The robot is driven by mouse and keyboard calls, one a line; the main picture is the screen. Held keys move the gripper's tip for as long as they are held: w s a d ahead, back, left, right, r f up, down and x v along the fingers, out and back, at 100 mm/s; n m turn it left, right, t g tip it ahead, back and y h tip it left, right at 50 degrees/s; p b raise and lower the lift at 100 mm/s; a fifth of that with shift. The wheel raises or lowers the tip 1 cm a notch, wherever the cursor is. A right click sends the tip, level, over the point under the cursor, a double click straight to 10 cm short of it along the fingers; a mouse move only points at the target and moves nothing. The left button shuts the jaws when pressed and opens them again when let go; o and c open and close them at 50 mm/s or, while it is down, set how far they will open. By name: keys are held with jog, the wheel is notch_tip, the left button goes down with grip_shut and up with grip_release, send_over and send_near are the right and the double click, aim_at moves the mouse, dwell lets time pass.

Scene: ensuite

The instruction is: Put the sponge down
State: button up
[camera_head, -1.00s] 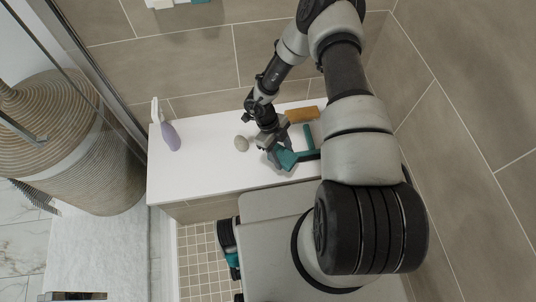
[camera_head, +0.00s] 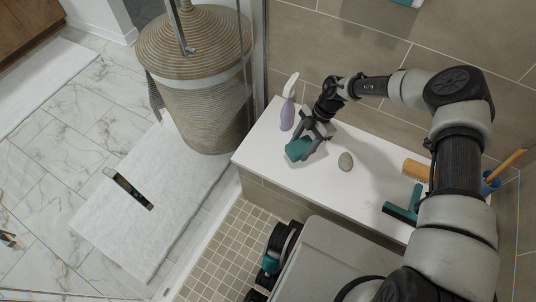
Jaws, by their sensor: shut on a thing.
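The teal sponge (camera_head: 298,149) is held in my gripper (camera_head: 306,142) near the left end of the white bench (camera_head: 262,152). My gripper is shut on it, pointing down and toward the front, and its fingers hide part of the sponge. I cannot tell whether the sponge's underside touches the bench top or hangs just above it.
A purple spray bottle (camera_head: 287,115) stands behind and left of my gripper. A grey stone-like object (camera_head: 345,161) lies to its right. Farther right are a teal squeegee (camera_head: 402,208), a wooden brush (camera_head: 416,171) and a blue cup (camera_head: 490,183). The bench's front left is clear.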

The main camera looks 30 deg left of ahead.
jog(key=s+a+r+m+t+y+b, duration=0.1)
jog(key=a+r+m+t+y+b, duration=0.15)
jog(key=a+m, duration=0.7)
jog(key=a+f+b, duration=0.1)
jog(key=f, duration=0.2)
jog(key=a+f+n+b, duration=0.1)
jog(key=f, duration=0.2)
jog(key=a+f+n+h+b, duration=0.1)
jog(key=a+f, duration=0.1)
jog(key=f, duration=0.2)
jog(key=shift+a+f+n+g, duration=0.1)
jog(key=shift+n+g, duration=0.15)
jog(key=shift+f, duration=0.1)
jog(key=o, duration=0.9)
jog(key=shift+o, duration=0.2)
jog(key=p+v, duration=0.3)
jog(key=v, duration=0.9)
jog(key=shift+s, duration=0.1)
